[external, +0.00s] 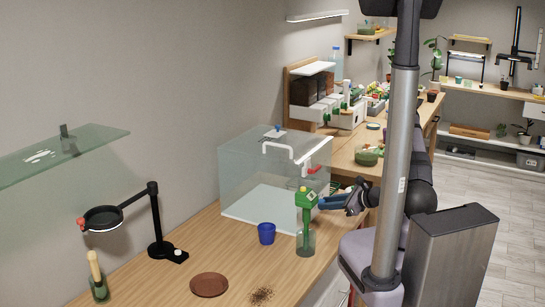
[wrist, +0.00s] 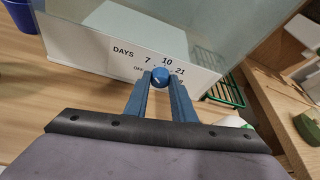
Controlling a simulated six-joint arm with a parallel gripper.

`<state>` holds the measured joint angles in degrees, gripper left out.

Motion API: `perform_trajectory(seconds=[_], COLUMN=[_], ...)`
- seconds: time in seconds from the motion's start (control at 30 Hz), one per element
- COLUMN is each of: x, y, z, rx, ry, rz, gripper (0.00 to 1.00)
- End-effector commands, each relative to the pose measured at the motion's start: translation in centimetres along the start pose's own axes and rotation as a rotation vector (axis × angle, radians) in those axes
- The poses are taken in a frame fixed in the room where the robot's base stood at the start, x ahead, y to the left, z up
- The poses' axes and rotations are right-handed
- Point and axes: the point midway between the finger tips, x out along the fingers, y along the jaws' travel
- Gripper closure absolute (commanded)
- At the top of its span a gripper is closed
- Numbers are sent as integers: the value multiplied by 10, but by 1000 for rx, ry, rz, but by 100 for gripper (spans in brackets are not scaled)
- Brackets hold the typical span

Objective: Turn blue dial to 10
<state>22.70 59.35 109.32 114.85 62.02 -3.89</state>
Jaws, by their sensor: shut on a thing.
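The blue dial (wrist: 160,77) is on a white panel (wrist: 95,52) in the wrist view, among printed marks: DAYS, OFF, 7, 10 and 21. The 10 stands above the dial. A small white mark shows on the dial, but I cannot tell which number it points to. My gripper (wrist: 160,84) is shut on the dial, one blue finger on each side. In the external view my gripper (external: 325,203) is low at the front right of the clear tank (external: 262,172), beside a green-topped bottle (external: 306,225). The dial is hidden there.
A blue pot (external: 266,233) stands in front of the tank; a brown saucer (external: 209,284) and spilled soil (external: 261,295) lie nearer. A magnifier stand (external: 156,222) is at left. A green wire rack (wrist: 222,90) is right of the panel in the wrist view.

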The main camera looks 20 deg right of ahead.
Motion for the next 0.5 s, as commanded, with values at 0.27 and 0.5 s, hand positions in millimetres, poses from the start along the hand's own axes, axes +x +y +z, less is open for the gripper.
perform_trajectory(seconds=[0.27,0.5], x=[0,1], y=[-4,-6], z=[-2,-3], rx=[237,445], ry=[6,11], rz=[105,196], gripper=[99,99])
